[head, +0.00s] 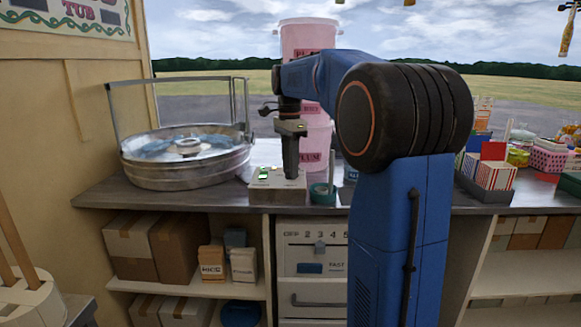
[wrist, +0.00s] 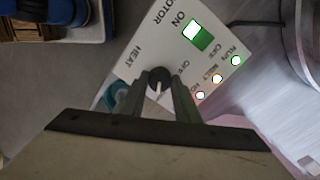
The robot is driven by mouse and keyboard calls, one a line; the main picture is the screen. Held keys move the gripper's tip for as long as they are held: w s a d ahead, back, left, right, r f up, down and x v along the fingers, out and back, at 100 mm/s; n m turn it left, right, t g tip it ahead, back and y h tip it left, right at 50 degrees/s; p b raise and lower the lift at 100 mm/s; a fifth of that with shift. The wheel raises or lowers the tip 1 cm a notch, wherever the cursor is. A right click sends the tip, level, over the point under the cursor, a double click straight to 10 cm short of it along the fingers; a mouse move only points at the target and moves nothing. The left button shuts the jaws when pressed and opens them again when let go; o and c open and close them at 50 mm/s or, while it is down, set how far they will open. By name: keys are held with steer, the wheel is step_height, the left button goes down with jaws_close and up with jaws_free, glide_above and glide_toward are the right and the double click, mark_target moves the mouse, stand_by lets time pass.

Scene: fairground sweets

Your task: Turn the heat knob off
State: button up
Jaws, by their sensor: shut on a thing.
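A pale control box (head: 262,194) stands on the counter, right of the metal candyfloss pan (head: 190,178). Its top panel (wrist: 190,60) fills the middle of the wrist view. The dark round heat knob (wrist: 157,76) sits on the panel between the words HEAT and OFF, with a pale pointer line on it. My gripper (wrist: 160,88) is shut on the knob, one finger on each side. In the head view my gripper (head: 291,174) points straight down onto the box and hides the knob. Which mark the pointer is at, I cannot tell.
The motor switch (wrist: 198,35) glows green and white beside ON. Several small lamps lie near it. A teal roll (head: 322,194) stands right of the box, and pink tubs (head: 308,40) stand behind my arm. Boxes of sweets (head: 495,175) crowd the right counter.

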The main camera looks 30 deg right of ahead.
steer(key=n, duration=1.3)
steer(key=shift+s+n+h, duration=0.1)
steer(key=shift+n+h, duration=0.2)
steer(key=n, duration=0.5)
steer(key=shift+t, duration=0.3)
steer(key=shift+n, duration=2.4)
steer(key=o, duration=1)
steer(key=shift+o, duration=0.2)
step_height(320, 180, up, 18)
steer(key=shift+s+a+f, duration=0.25)
steer(key=shift+a, duration=0.15)
